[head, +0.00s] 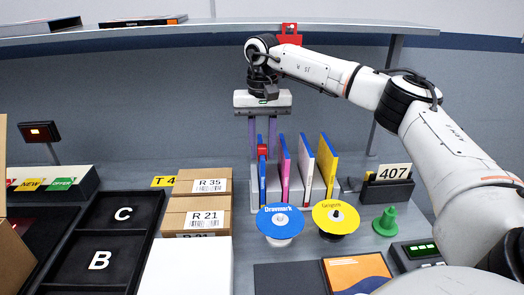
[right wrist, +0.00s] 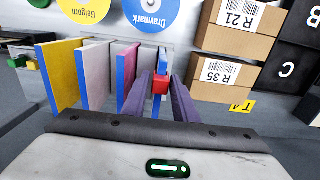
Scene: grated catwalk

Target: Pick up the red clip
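The red clip (head: 262,151) sits at the upper edge of a thin blue upright panel (head: 262,180), the leftmost in a row of upright panels. It also shows in the right wrist view (right wrist: 160,85), between my two purple fingers. My right gripper (head: 262,146) points down over the clip with its fingers apart, one on each side. In the right wrist view the gripper (right wrist: 162,79) looks open, and I cannot tell whether either finger touches the clip. My left gripper is not in view.
Other upright panels (head: 327,165) stand close to the right in a grey rack. Stacked boxes (head: 200,205) are to the left. Blue (head: 281,221) and yellow (head: 336,217) discs are in front. A shelf (head: 200,27) with a red piece (head: 289,35) runs above.

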